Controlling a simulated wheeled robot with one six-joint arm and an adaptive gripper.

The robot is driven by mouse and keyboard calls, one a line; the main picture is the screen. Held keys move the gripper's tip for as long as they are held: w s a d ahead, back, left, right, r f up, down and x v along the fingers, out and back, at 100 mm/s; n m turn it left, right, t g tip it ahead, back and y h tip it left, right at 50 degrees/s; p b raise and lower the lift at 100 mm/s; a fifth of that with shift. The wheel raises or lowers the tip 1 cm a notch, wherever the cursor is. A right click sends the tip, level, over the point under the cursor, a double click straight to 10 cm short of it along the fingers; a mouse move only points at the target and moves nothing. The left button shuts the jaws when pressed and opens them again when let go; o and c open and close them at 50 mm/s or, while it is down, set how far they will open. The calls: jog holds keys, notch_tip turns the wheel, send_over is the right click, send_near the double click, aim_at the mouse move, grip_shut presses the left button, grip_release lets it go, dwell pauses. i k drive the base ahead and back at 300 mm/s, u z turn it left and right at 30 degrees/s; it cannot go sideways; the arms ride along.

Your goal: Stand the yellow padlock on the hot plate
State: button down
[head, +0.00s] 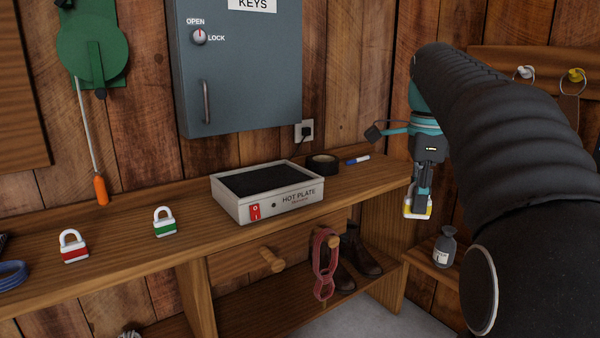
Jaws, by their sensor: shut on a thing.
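The hot plate (283,203) is a white box with a black top and a red switch, standing on the wooden bench. Its top is bare. My gripper (419,196) points down to the right of the hot plate, beyond the bench's right end in the picture. It is shut on the yellow padlock (417,212), a white and yellow thing hanging at the fingertips. The fingers hide the padlock's upper part.
A red padlock (74,250) and a green padlock (165,226) stand on the bench (120,262) left of the hot plate. Black tape (322,164) and a blue marker (358,159) lie behind it. A grey key cabinet (240,75) hangs above. A grey bottle (445,247) stands at lower right.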

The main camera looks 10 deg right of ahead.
aim_at(268, 180)
jog(key=u, duration=0.2)
jog(key=i, duration=0.95)
jog(key=u, duration=0.55)
